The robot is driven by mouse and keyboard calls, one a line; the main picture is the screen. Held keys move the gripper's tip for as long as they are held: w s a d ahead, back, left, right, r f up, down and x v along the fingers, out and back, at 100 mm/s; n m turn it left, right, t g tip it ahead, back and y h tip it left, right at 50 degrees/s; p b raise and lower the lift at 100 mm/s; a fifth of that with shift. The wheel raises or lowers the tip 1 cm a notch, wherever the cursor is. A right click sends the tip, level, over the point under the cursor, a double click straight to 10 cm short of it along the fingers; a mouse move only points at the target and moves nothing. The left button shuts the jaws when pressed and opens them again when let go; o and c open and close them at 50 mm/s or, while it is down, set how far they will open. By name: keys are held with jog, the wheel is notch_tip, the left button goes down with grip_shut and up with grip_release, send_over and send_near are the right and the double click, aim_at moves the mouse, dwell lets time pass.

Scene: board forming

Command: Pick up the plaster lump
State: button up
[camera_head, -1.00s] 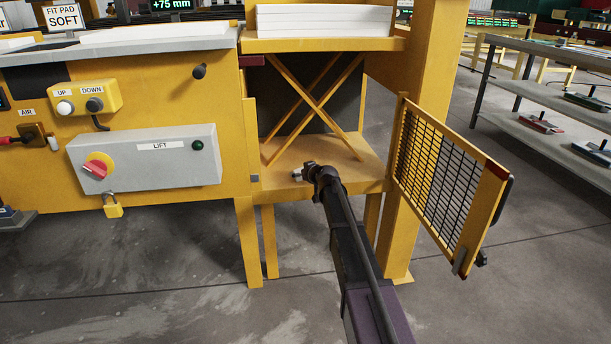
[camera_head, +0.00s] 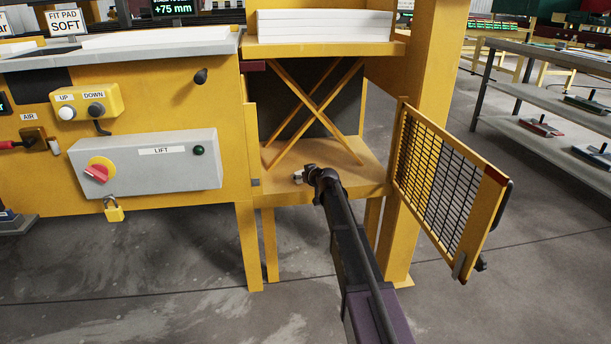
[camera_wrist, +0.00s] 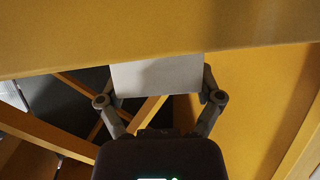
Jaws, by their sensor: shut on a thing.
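The plaster lump (camera_wrist: 157,77) is a pale grey-white block between my two fingers in the wrist view. My gripper (camera_wrist: 158,86) is shut on it, with one finger at each side. In the head view a small pale end of the lump (camera_head: 298,177) shows left of my gripper (camera_head: 310,176), over the lower yellow shelf inside the lift frame. My wrist and arm hide the rest of it there. I cannot tell whether the lump touches the shelf.
Crossed yellow lift bars (camera_head: 312,108) stand behind my gripper. A yellow post (camera_head: 425,70) and open mesh gate (camera_head: 445,180) are on the right. White boards (camera_head: 325,22) lie on the upper shelf. A grey LIFT box (camera_head: 150,170) is on the left.

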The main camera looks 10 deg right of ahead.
jog(key=shift+r+p, duration=0.6)
jog(key=shift+r, duration=0.2)
jog(key=shift+r+p, duration=0.8)
jog(key=shift+r, duration=0.05)
jog(key=s+d+r+p, duration=0.1)
jog(key=s+d, duration=0.8)
jog(key=s, duration=0.4)
jog(key=shift+d, duration=0.25)
